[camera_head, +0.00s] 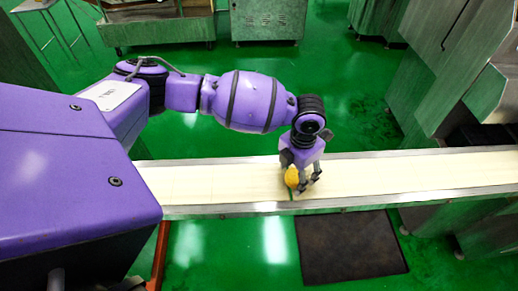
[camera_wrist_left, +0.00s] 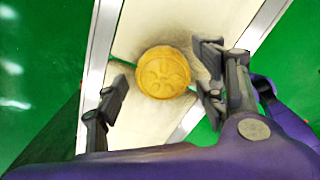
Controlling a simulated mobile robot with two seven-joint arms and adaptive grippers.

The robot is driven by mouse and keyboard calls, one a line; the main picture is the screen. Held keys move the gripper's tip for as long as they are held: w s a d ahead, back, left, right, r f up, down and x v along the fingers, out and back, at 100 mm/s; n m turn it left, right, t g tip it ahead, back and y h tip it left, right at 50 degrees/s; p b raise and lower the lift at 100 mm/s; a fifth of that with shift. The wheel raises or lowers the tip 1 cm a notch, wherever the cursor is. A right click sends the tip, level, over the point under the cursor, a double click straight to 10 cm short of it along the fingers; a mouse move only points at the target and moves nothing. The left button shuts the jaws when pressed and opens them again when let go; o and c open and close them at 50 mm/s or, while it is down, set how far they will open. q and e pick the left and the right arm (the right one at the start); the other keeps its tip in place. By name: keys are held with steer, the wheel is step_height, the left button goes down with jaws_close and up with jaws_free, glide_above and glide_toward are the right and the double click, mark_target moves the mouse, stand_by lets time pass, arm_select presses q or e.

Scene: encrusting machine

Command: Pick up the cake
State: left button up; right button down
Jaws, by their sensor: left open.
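The cake (camera_wrist_left: 163,72) is a round, golden-yellow piece with a pattern pressed into its top. It rests on the pale conveyor belt (camera_head: 220,181). In the head view the cake (camera_head: 291,177) shows at the left gripper's fingers, partly hidden by them. My left gripper (camera_head: 301,185) points down over the belt. In the left wrist view the left gripper (camera_wrist_left: 160,98) is open, with fingers on both sides of the cake and visible gaps to it. I cannot tell its exact height above the belt. My right gripper is not in view.
The belt has raised metal edges (camera_head: 400,194) along both sides and runs clear to the right. Grey metal machines (camera_head: 450,75) stand at the right. A dark mat (camera_head: 352,245) lies on the green floor below the belt. A metal cabinet (camera_head: 268,20) stands at the back.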

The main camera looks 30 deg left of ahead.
arm_select(q)
steer(key=shift+w, duration=0.1)
steer(key=c, duration=1.1)
steer(key=shift+c, duration=0.5)
steer(key=shift+r, duration=0.2)
